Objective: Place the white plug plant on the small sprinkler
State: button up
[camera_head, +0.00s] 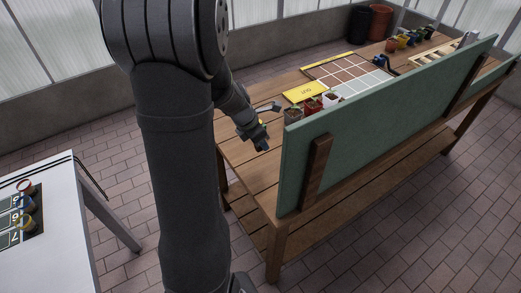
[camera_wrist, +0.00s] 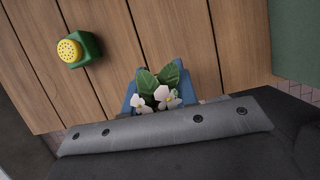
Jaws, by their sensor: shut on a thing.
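The white plug plant (camera_wrist: 160,94), with green leaves and white flowers, sits between the blue fingers of my gripper (camera_wrist: 158,98) in the wrist view. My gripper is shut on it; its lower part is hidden. A green block-shaped object with a round, dotted yellow face, which looks like the small sprinkler (camera_wrist: 70,50), is on the wooden bench at upper left of the plant, apart from it. In the head view my gripper (camera_head: 259,138) is over the near left end of the bench; the plant cannot be made out there.
A green panel (camera_head: 390,92) stands along the bench's right side. A white table (camera_head: 62,220) with coloured rings stands at left.

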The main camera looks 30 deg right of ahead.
jog(key=w+d+r+m+g, duration=0.1)
jog(key=w+d+r+m, duration=0.25)
jog(key=d+r, duration=0.7)
jog(key=shift+g, duration=0.3)
jog(key=w+a+f, duration=0.1)
jog(key=w+f, duration=0.4)
jog(key=w, duration=0.1)
jog(key=w+a+f, duration=0.1)
jog(key=w+f, duration=0.2)
jog(key=w, duration=0.1)
jog(key=shift+w+a+f, duration=0.1)
jog(key=shift+a+f, duration=0.2)
jog(key=shift+f, duration=2.05)
jog(key=shift+f, duration=0.2)
jog(key=o, duration=0.9)
jog(key=shift+o, duration=0.2)
jog(key=shift+r, duration=0.1)
